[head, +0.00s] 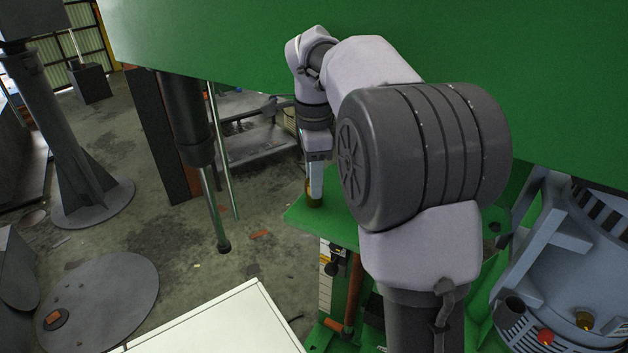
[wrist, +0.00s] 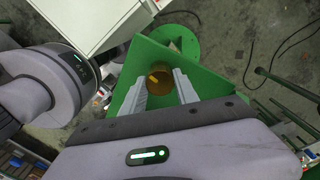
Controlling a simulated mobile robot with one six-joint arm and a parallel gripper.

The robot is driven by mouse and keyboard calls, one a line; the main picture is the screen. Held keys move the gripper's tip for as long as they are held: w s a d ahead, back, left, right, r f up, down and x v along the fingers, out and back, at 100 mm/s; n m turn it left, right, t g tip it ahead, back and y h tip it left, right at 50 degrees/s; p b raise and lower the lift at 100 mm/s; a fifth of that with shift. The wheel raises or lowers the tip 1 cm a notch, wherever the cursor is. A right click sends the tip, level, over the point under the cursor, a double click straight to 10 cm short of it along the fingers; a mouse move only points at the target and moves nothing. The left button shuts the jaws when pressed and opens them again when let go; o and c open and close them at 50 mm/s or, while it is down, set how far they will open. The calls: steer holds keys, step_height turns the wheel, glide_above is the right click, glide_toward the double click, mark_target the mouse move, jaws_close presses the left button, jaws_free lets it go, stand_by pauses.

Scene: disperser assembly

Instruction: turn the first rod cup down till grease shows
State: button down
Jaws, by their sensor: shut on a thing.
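The first rod cup (head: 314,200) is a small brass-coloured round cup on a corner of the green plate (head: 338,227). In the wrist view the cup (wrist: 158,80) shows from above, with a brighter yellow-orange mark on its top; whether that is grease I cannot tell. My gripper (head: 315,182) points straight down over the cup in the head view. In the wrist view its two grey fingers lie on either side of the cup, and it is shut on it. The cup's lower part and the finger contact are partly hidden.
A large green panel (head: 230,40) spans the top, close to my arm. A dark cylinder with a shiny rod (head: 212,205) hangs to the left. A white cabinet (head: 215,325) stands in front. A blue-grey motor (head: 570,265) sits at the right. Open floor lies left of the plate.

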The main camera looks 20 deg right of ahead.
steer(key=shift+m+b, duration=0.3)
steer(key=shift+m, duration=0.9)
steer(key=c, duration=0.9)
jaws_free()
step_height(320, 180, up, 17)
steer(key=p, duration=0.6)
steer(key=shift+r, duration=0.2)
